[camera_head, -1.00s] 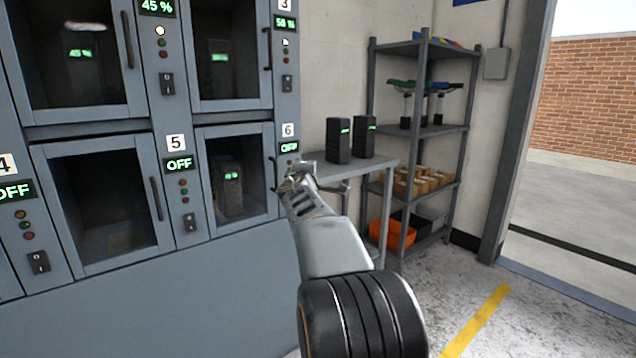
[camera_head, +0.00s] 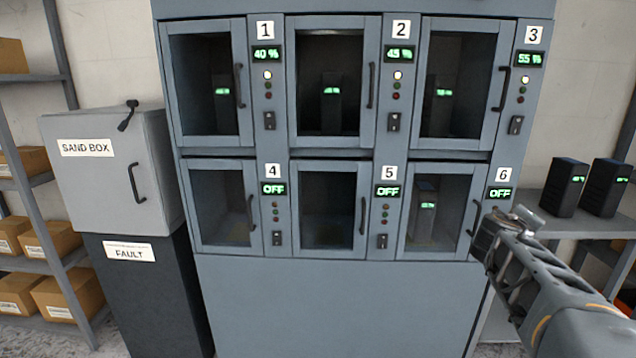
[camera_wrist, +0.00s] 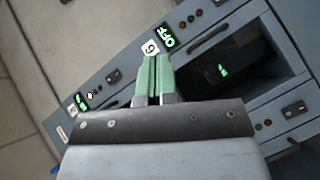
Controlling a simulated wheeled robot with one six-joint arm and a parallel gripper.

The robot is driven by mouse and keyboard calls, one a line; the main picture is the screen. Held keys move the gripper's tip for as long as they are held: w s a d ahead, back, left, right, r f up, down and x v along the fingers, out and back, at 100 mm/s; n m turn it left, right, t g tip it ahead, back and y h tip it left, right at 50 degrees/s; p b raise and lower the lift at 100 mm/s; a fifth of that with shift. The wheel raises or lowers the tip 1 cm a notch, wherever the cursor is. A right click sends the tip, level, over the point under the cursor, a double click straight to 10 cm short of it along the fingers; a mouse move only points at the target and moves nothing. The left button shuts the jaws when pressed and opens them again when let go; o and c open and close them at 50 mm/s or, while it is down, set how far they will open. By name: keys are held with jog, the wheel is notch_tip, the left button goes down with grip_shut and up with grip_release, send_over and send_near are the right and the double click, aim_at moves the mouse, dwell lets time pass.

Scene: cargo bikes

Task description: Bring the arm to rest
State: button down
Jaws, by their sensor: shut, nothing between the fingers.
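My gripper (camera_head: 484,236) is at the right in the head view, in front of the lower right corner of the charging cabinet (camera_head: 330,300), near bay 6. In the wrist view its two green fingers (camera_wrist: 153,78) are together with nothing between them. The door of bay 6 (camera_head: 440,212) is closed, with a dark battery (camera_head: 424,208) with a green readout inside. The wrist view also shows the bay 6 label and its OFF display (camera_wrist: 166,38). I cannot tell whether the fingers touch the cabinet.
Two black batteries (camera_head: 563,187) stand on a grey table (camera_head: 560,226) at the right, close behind my arm. A grey sand box (camera_head: 110,170) stands on a dark fault cabinet (camera_head: 150,300) at the left. A shelf with cardboard boxes (camera_head: 62,300) is at far left.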

jog(key=s+a+r+m+g+y+p, duration=0.1)
jog(key=s+a+y+p, duration=0.3)
jog(key=a+p, duration=0.4)
jog(key=s+a+r+m+g+y+p, duration=0.1)
jog(key=s+a+r+g+y+p, duration=0.2)
jog(key=s+a+p, duration=0.4)
jog(key=s+a+r+m+g+y+p, duration=0.1)
jog(key=s+a+y+p, duration=0.3)
jog(key=a+p, duration=0.5)
jog(key=shift+s+a+r+g+y, duration=0.3)
jog(key=shift+s+a+r+g, duration=0.1)
jog(key=shift+s+r+g, duration=0.25)
jog(key=shift+m, duration=0.3)
jog(key=shift+d, duration=0.1)
